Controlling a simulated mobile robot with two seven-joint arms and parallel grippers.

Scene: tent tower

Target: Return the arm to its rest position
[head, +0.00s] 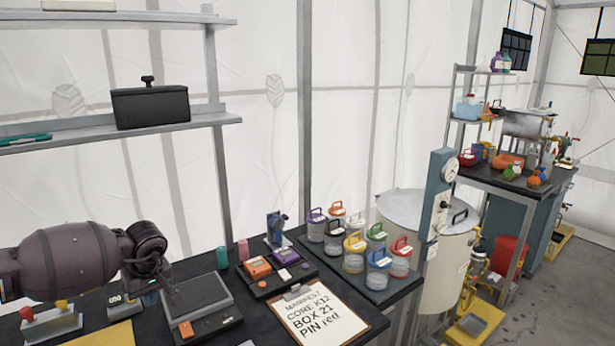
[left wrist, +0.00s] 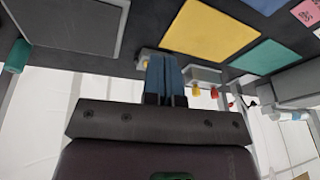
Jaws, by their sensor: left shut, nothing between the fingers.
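My left arm comes in from the left of the head view, dark purple, above the black table. Its gripper (head: 170,290) points down and to the right, over the near left part of the table beside a grey flat box. In the left wrist view the two blue-grey fingers (left wrist: 163,75) are together with nothing between them. That view is tilted, with the table surface across the top. My right gripper is in neither view.
The black table holds a grey box (head: 198,306), a manifest clipboard (head: 318,318), orange and purple blocks, and a tray of lidded jars (head: 355,262). Shelves (head: 90,130) with a black case (head: 150,106) stand behind. A large pale drum (head: 405,212) is right of the table.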

